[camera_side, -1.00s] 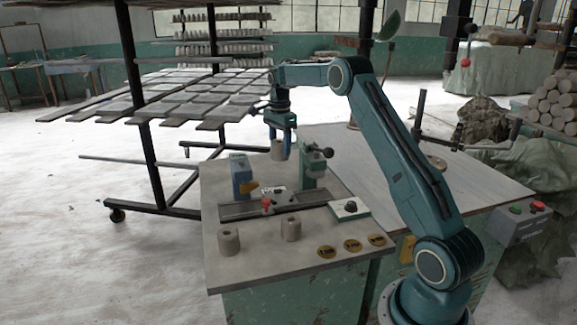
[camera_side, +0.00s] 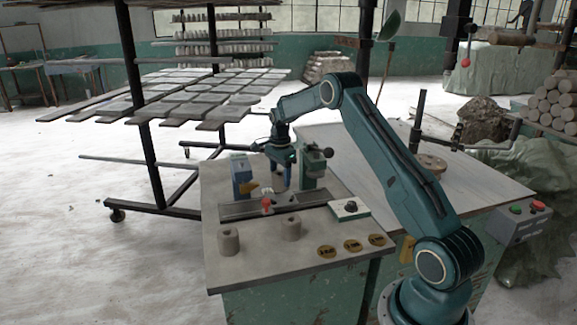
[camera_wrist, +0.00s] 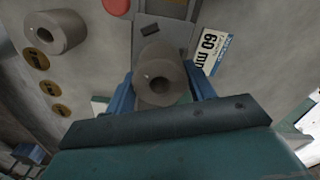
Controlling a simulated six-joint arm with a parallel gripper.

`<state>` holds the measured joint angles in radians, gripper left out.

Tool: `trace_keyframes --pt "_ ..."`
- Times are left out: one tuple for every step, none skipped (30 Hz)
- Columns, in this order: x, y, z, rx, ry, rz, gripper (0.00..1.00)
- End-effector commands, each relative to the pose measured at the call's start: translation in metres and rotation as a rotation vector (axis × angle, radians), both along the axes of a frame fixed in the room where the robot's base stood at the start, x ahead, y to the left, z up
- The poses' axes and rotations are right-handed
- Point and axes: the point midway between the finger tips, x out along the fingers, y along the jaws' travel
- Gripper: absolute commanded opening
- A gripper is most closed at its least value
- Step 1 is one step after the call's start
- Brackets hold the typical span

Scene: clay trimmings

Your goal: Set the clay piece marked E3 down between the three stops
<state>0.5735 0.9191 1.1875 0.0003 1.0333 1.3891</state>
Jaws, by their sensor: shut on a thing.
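A grey clay cylinder with a centre hole (camera_wrist: 160,72) is between my gripper's blue fingers in the wrist view. In the side view this held clay piece (camera_side: 279,183) shows low between a blue block (camera_side: 243,177) on the left and a green block with a black knob (camera_side: 313,165) on the right. My gripper (camera_side: 281,178) is shut on it, pointing down. I cannot tell whether its underside touches the fixture. No E3 mark is readable. Which parts are the three stops is not clear.
Two more clay cylinders stand near the front, one left (camera_side: 228,240) and one right (camera_side: 291,229).

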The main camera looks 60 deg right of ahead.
Motion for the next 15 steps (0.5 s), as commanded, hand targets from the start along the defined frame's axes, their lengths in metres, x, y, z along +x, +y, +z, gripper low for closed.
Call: trace_keyframes --pt "0.0 0.0 -0.005 0.0 0.001 0.0 0.24" --pt "0.0 0.0 -0.008 0.001 0.002 0.0 0.24" --pt "0.0 0.0 -0.013 0.001 0.003 0.0 0.24" --pt "0.0 0.0 -0.017 0.001 0.002 0.0 0.24" --pt "0.0 0.0 -0.021 0.001 0.002 0.0 0.24" --pt "0.0 0.0 -0.025 0.001 0.002 0.0 0.24" --pt "0.0 0.0 -0.028 0.001 0.002 0.0 0.24" --pt "0.0 0.0 -0.031 0.001 0.002 0.0 0.24" --pt "0.0 0.0 -0.034 0.0 0.001 0.0 0.24" --pt "0.0 0.0 -0.035 0.0 0.001 0.0 0.24" --pt "0.0 0.0 -0.037 0.0 0.001 0.0 0.24" --pt "0.0 0.0 -0.037 0.0 0.0 0.0 0.24" --pt "0.0 0.0 -0.037 0.0 0.0 0.0 0.24" --pt "0.0 0.0 -0.037 0.0 0.0 0.0 0.24" --pt "0.0 0.0 -0.037 0.0 0.0 0.0 0.24"
